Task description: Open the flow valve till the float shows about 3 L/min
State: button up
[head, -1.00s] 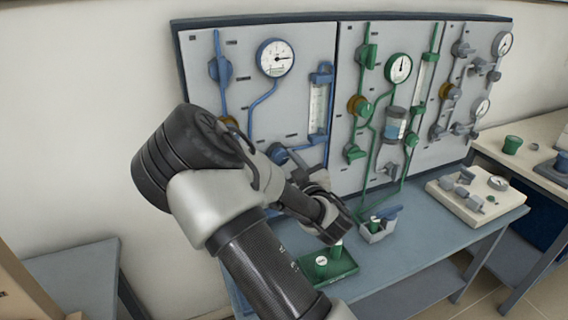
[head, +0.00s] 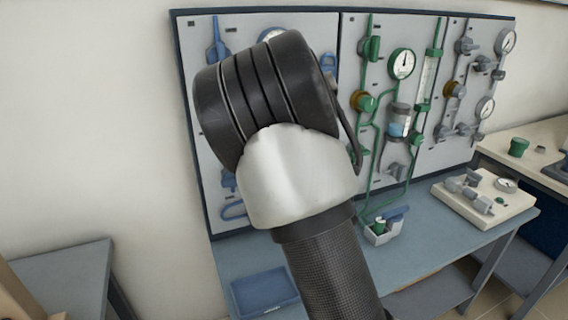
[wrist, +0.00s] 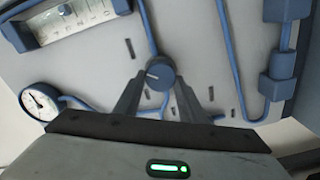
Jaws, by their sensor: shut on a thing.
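In the wrist view the round blue valve knob (wrist: 160,71) sits between the two dark fingers of my gripper (wrist: 160,85), which is shut on it. A light mark shows on the knob's face. The flow tube (wrist: 75,20) with its pale scale and blue frame is at the upper left, cut by the picture edge; I cannot make out the float or a reading. In the head view my arm hides the knob, the flow tube and my gripper.
A round gauge (wrist: 38,102) and blue pipes lie close to my gripper in the wrist view. In the head view a green-piped panel (head: 385,150) stands to the right. A blue tray (head: 265,291) and a small grey box (head: 383,232) are on the bench.

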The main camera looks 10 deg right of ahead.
jog(key=shift+n+b, duration=0.65)
jog(key=shift+n, duration=0.95)
jog(key=o, duration=1)
jog(key=shift+o, duration=0.2)
jog(key=shift+f, duration=0.1)
